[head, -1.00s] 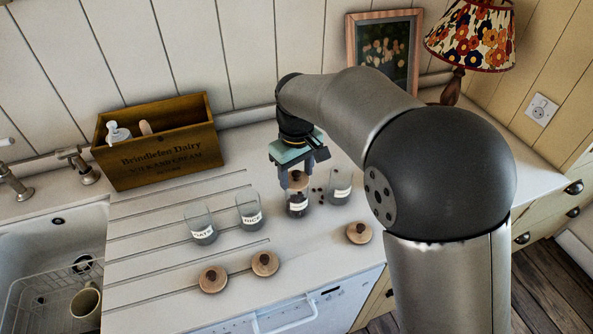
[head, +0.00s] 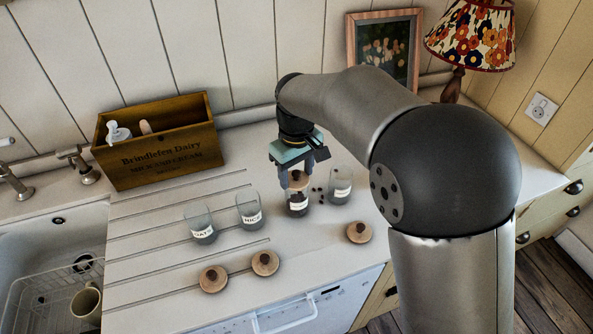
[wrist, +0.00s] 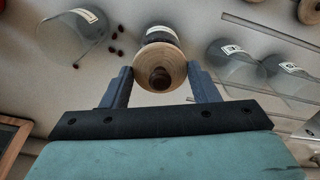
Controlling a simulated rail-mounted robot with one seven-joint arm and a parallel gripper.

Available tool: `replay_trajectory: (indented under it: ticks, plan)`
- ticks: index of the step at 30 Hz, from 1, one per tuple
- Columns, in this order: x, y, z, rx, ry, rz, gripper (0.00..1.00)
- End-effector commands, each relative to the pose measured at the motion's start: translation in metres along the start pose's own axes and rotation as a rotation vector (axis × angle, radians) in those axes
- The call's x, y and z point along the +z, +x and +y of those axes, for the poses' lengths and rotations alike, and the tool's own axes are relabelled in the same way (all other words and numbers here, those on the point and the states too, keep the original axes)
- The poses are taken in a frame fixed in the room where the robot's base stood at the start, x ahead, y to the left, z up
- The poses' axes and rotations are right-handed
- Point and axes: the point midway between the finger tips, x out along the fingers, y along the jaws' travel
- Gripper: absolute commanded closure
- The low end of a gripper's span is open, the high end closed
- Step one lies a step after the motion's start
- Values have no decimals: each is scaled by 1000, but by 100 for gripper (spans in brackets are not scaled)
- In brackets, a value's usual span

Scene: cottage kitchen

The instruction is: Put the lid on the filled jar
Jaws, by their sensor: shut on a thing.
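The filled jar (head: 297,207) holds dark contents and carries a white label. A round wooden lid (head: 298,181) with a dark knob is at its mouth, and the lid also shows in the wrist view (wrist: 160,66). My gripper (head: 297,178) points down over the jar and is shut on the lid, one finger on each side in the wrist view (wrist: 160,78). The jar (wrist: 160,33) shows directly beyond the lid. I cannot tell whether the lid is fully seated on the rim.
An empty glass jar (head: 340,186) stands close on the right, with several dark beans (head: 317,194) beside it. Two empty labelled jars (head: 200,224) (head: 249,210) stand left. Three loose lids (head: 213,279) (head: 265,263) (head: 358,232) lie in front. A wooden crate (head: 158,140) stands behind.

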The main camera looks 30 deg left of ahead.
Motion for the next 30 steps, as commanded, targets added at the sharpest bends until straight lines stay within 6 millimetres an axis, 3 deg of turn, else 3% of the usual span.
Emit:
replay_trajectory:
  ticks: [21, 22, 23, 30]
  plan:
    - [0, 14, 0, 0, 0, 0, 67]
    - [0, 14, 0, 0, 0, 0, 43]
    - [0, 13, 0, 0, 1, 0, 36]
    - [0, 13, 0, 0, 0, 0, 36]
